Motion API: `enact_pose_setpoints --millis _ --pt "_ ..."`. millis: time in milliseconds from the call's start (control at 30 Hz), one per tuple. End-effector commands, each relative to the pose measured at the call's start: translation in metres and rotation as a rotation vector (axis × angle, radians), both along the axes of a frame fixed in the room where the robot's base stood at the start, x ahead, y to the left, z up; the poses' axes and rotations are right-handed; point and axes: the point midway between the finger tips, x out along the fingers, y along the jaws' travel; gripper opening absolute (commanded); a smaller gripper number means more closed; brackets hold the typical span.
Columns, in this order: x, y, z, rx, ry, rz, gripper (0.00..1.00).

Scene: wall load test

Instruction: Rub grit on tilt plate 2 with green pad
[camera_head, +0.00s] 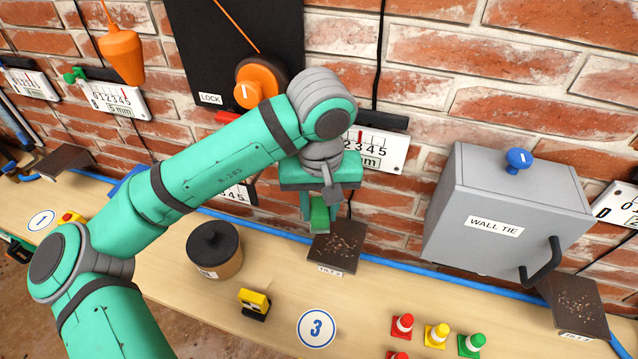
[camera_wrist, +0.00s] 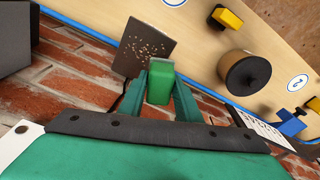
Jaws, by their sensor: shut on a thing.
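The plate's label is small, and seems to read TILT 2. In the wrist view, the pad (camera_wrist: 160,84) sits between my gripper's fingers (camera_wrist: 160,95), beside the gritty plate (camera_wrist: 140,42). I cannot tell whether the pad touches the plate. The grit lies around the plate's middle and is partly in view.
A brown jar with a black lid (camera_head: 214,248), a yellow block (camera_head: 254,303) and several small coloured cones (camera_head: 436,335) are on the bench. Another gritty plate (camera_head: 575,305) lies far right.

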Motion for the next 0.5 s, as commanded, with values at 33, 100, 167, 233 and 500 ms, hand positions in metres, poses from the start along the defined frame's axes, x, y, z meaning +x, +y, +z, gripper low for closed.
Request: enact_pose_setpoints --millis 33,100,167,233,500 --pt "-0.001 0.001 0.000 0.001 -0.001 0.002 0.03" --pt "-0.003 0.002 -0.001 0.001 0.000 0.004 0.03" --pt "-0.003 0.001 -0.003 0.000 0.001 0.004 0.03" --pt "-0.003 0.001 -0.007 0.000 0.001 0.003 0.03" --pt "-0.003 0.000 -0.032 0.000 0.002 0.002 0.03"
